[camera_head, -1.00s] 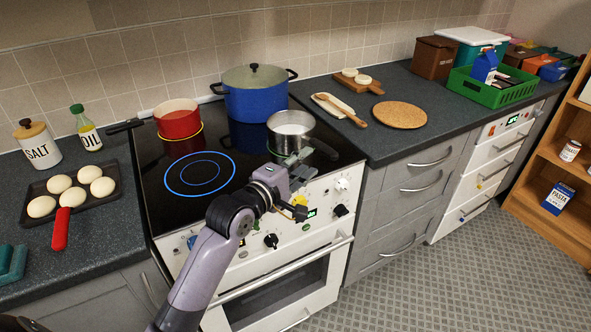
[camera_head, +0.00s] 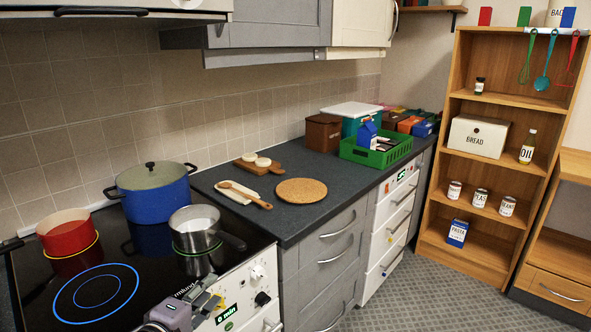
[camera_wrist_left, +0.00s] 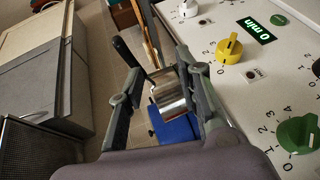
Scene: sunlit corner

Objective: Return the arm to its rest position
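My left gripper (camera_head: 204,298) is at the bottom of the head view, in front of the stove's control panel (camera_head: 238,290). In the left wrist view its two fingers (camera_wrist_left: 155,85) are spread apart with nothing held between them. The steel saucepan (camera_wrist_left: 170,92) and a bit of the blue pot (camera_wrist_left: 175,128) show beyond the gap. The panel's yellow knob (camera_wrist_left: 229,48), green knob (camera_wrist_left: 296,133) and lit display (camera_wrist_left: 256,30) lie beside the fingers. Most of my left arm is below the head view. My right gripper is not in view.
On the stove are a red pan (camera_head: 68,236), the lidded blue pot (camera_head: 155,195) and the saucepan (camera_head: 195,228). The counter to the right holds boards, a cork mat (camera_head: 301,190) and a green crate (camera_head: 376,153). A wooden shelf (camera_head: 428,237) stands at right. The floor before the drawers is clear.

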